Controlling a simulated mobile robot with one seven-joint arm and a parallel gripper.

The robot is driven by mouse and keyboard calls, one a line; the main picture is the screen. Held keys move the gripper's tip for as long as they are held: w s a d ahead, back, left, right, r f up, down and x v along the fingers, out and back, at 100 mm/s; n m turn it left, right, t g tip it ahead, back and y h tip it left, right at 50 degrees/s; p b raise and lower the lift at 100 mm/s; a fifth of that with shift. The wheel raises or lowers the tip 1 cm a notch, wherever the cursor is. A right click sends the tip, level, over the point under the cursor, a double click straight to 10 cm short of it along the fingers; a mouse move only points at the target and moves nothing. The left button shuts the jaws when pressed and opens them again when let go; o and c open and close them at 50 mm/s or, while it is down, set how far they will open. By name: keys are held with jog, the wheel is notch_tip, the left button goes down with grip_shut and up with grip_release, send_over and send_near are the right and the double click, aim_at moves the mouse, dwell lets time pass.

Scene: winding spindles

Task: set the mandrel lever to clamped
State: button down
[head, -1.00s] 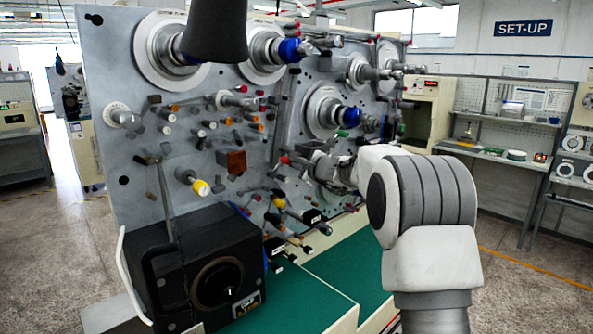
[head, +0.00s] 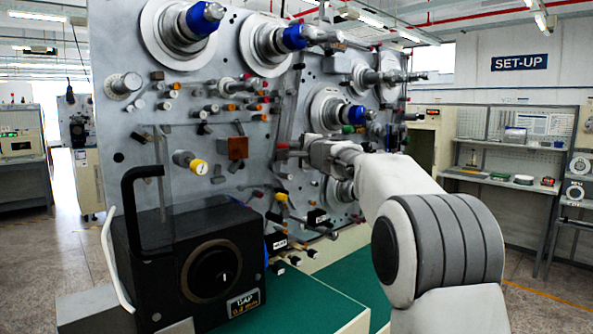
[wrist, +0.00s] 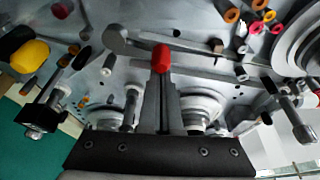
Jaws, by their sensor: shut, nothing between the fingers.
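A red knob (wrist: 161,57), which looks like the end of the mandrel lever, sits right at my fingertips in the wrist view. It also shows in the head view (head: 282,148), just left of my gripper (head: 312,151). A long grey bar (wrist: 190,64) with a rounded end runs behind it across the grey panel; I cannot tell whether it joins the knob. My gripper (wrist: 163,88) is shut and empty, its fingers pointing at the knob. Whether they touch it is unclear. The lever's markings are not readable.
The grey panel (head: 135,60) carries several spindles with blue collars (head: 295,37), a yellow knob (head: 197,167) and many small pegs. A black box with a dial (head: 215,270) stands at lower left. The green bench top (head: 310,300) is bare at front.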

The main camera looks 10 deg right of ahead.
jog(key=a+n+b, duration=0.1)
jog(key=n+b, duration=0.1)
jog(key=b, duration=0.1)
jog(key=s+n+t+b, duration=0.1)
jog(key=n+b, duration=0.1)
jog(key=b, duration=0.2)
jog(key=shift+a+r, duration=0.2)
jog(key=shift+a, duration=0.15)
jog(key=shift+s+a+r+n+t+y+b, duration=0.2)
jog(key=shift+a+r+n+t+y+b, duration=0.15)
jog(key=shift+n+b, duration=0.6)
jog(key=shift+s+b, duration=0.1)
jog(key=shift+b, duration=0.25)
jog(key=b+v, duration=0.8)
jog(key=v, duration=0.9)
jog(key=shift+d, duration=0.15)
jog(key=shift+s+m, duration=0.15)
jog(key=shift+m, duration=0.1)
